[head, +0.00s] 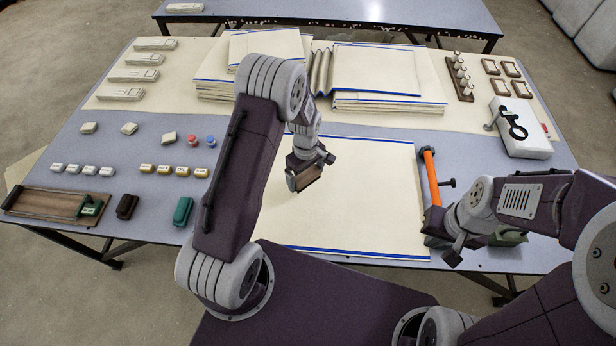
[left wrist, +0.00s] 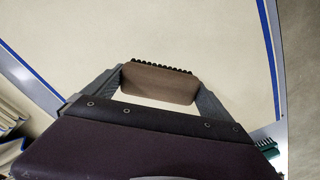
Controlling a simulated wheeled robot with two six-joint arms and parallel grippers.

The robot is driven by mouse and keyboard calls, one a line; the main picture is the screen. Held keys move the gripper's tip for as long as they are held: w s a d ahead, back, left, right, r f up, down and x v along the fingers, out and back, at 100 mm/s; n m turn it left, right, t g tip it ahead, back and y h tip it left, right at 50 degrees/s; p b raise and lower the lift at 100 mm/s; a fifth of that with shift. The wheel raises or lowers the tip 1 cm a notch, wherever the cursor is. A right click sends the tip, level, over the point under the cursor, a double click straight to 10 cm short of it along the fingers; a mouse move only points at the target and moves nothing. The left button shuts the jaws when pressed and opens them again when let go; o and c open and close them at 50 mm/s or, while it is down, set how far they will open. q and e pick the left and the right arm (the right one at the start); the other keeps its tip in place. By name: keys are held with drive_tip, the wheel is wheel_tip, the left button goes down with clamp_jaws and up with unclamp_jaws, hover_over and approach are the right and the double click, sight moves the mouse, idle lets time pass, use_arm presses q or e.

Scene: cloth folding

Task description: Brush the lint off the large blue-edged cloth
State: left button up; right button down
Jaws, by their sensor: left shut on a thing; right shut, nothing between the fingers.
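The large blue-edged cloth (head: 370,190) lies flat on the table in front of me, with blue strips along its near and far edges. My left gripper (head: 304,172) is shut on a brown brush (left wrist: 160,84) with dark bristles, held over the left part of the cloth. Whether the bristles touch the cloth I cannot tell. The left arm hides the cloth's left side in the head view. No lint is clear to see on the cloth. My right gripper (head: 448,254) is shut and empty by the cloth's near right corner.
An orange-handled tool (head: 430,178) lies along the cloth's right edge. Stacks of folded cloths (head: 380,72) stand behind. Several small blocks, a dark brush (head: 127,206) and a green brush (head: 183,211) sit at left. A white device (head: 520,128) stands at right.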

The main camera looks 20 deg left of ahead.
use_arm(q)
wheel_tip(320, 180, up, 2)
drive_tip(key=shift+r+p, duration=0.1)
drive_tip(key=shift+p, duration=0.5)
drive_tip(key=shift+r+p, duration=0.4)
